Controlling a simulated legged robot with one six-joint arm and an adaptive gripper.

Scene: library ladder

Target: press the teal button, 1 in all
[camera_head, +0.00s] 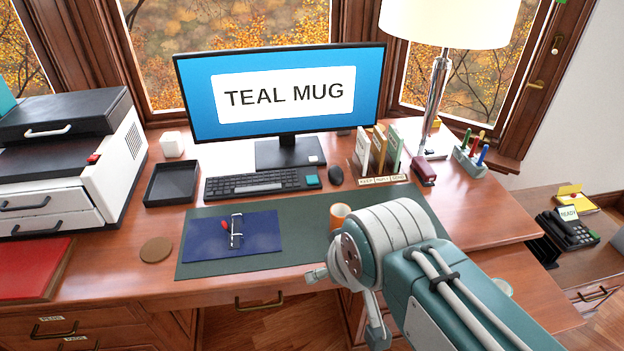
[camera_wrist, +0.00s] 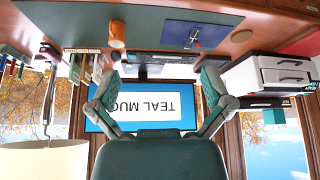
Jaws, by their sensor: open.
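A teal button (camera_head: 312,181) sits at the right end of the black keyboard (camera_head: 262,185), below the monitor. My gripper (camera_head: 345,305) is in front of the desk's front edge in the head view, well apart from the button. In the upside-down wrist view, my gripper (camera_wrist: 158,76) has its two fingers spread wide with nothing between them. The keyboard is small and dark there, and I cannot make out the button clearly.
The monitor (camera_head: 285,92) reads "TEAL MUG". An orange mug (camera_head: 340,213) stands on the green desk mat (camera_head: 300,225), partly behind my arm. A blue folder (camera_head: 260,232), mouse (camera_head: 336,175), black tray (camera_head: 172,183) and book holder (camera_head: 380,170) are nearby.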

